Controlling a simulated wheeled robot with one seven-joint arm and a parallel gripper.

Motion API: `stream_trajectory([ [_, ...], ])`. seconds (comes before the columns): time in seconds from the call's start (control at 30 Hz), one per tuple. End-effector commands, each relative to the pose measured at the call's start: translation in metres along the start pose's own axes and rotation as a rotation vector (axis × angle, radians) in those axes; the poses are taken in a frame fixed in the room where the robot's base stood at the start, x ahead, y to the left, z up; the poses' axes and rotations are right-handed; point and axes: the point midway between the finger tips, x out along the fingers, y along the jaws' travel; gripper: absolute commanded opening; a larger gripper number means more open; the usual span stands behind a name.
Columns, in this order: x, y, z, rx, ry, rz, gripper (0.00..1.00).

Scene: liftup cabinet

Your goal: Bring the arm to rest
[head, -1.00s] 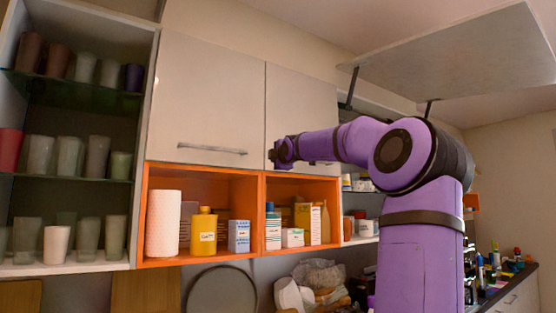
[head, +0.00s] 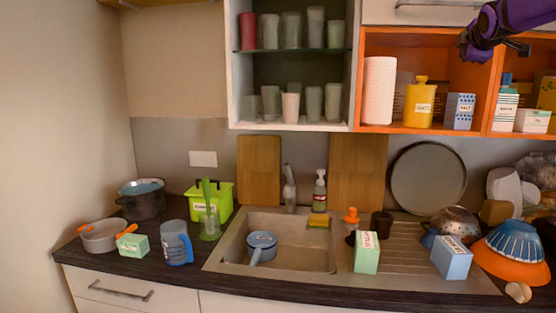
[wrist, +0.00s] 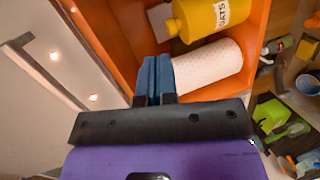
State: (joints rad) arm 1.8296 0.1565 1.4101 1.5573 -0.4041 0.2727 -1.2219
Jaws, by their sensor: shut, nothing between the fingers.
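My gripper (head: 472,42) is at the upper right of the head view, at the end of my purple arm. It appears in front of the orange open shelf (head: 395,48) and just below the edge of the white cabinet door (head: 395,17). In the wrist view, the blue fingers (wrist: 153,78) are pressed together and empty. They overlap the white paper roll (wrist: 207,69) in the picture, but whether they touch it cannot be told. Most of my arm is outside the head view.
A yellow oats bottle (head: 419,101) and several boxes stand in the orange shelf. A door handle (wrist: 28,66) shows left of the fingers. Below are the sink (head: 290,225), a colander (head: 455,224) and bowls (head: 515,242) on the counter.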

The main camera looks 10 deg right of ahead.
Motion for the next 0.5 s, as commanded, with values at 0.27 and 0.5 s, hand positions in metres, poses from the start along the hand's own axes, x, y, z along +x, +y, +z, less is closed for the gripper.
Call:
stream_trajectory([
  [0.27,-0.005,-0.093,-0.094,0.064,-0.017,-0.205,0.0],
  [0.5,-0.042,-0.155,-0.143,0.141,-0.074,-0.326,0.0],
])
